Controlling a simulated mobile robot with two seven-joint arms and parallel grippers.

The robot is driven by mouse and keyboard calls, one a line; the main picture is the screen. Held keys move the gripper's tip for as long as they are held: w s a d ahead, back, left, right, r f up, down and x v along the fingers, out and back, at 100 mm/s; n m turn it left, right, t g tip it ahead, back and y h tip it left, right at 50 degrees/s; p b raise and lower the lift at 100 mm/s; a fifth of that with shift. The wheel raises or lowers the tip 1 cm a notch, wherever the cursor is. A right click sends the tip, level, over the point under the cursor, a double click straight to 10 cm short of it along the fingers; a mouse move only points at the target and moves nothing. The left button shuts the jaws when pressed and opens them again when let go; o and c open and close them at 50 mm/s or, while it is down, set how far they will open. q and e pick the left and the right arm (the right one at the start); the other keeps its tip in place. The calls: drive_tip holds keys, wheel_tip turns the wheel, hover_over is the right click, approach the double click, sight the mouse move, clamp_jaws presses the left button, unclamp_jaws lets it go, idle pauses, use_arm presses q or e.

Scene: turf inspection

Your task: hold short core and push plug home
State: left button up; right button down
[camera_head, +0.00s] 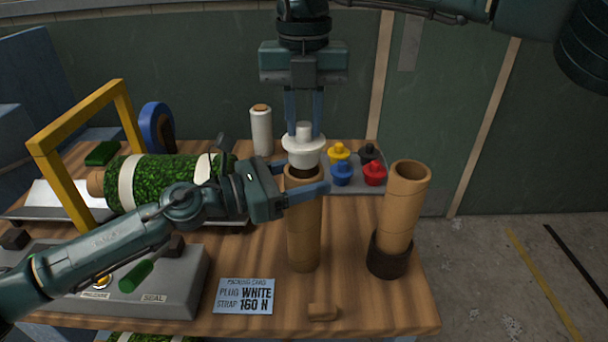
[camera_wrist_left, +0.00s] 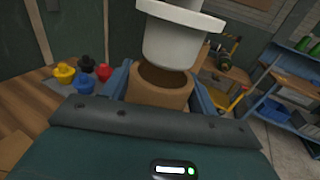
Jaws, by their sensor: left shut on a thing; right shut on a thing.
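The short cardboard core (camera_head: 304,235) stands upright on the wooden table. My left gripper (camera_head: 305,185) is shut around it near its top. In the left wrist view the core's open mouth (camera_wrist_left: 163,77) shows between the fingers. My right gripper (camera_head: 304,128) comes down from above, shut on the stem of a white plug (camera_head: 303,146). The plug is over the core's mouth, with its narrower lower part pointing down. In the left wrist view the plug (camera_wrist_left: 178,42) appears just above the mouth, its flange clear of the rim.
A taller core (camera_head: 400,205) stands at right in a dark holder (camera_head: 390,257). A tray (camera_head: 388,182) of coloured plugs lies behind the core. A packing card (camera_head: 244,296) reads plug white, strap 160 N. A turf roll (camera_head: 165,180) and yellow frame (camera_head: 122,100) stand left.

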sight(304, 147)
drive_tip(key=shift+f, duration=2)
drive_tip(key=shift+f, duration=0.1)
drive_tip(key=shift+f, duration=0.4)
drive_tip(key=shift+s+f, duration=0.1)
drive_tip(key=shift+f, duration=0.1)
idle(0.5)
drive_tip(key=c, duration=1.2)
unclamp_jaws()
drive_tip(key=shift+r, duration=0.15)
drive_tip(key=shift+o, duration=0.2)
wheel_tip(304, 147, up, 12)
drive_tip(key=shift+r, duration=0.1)
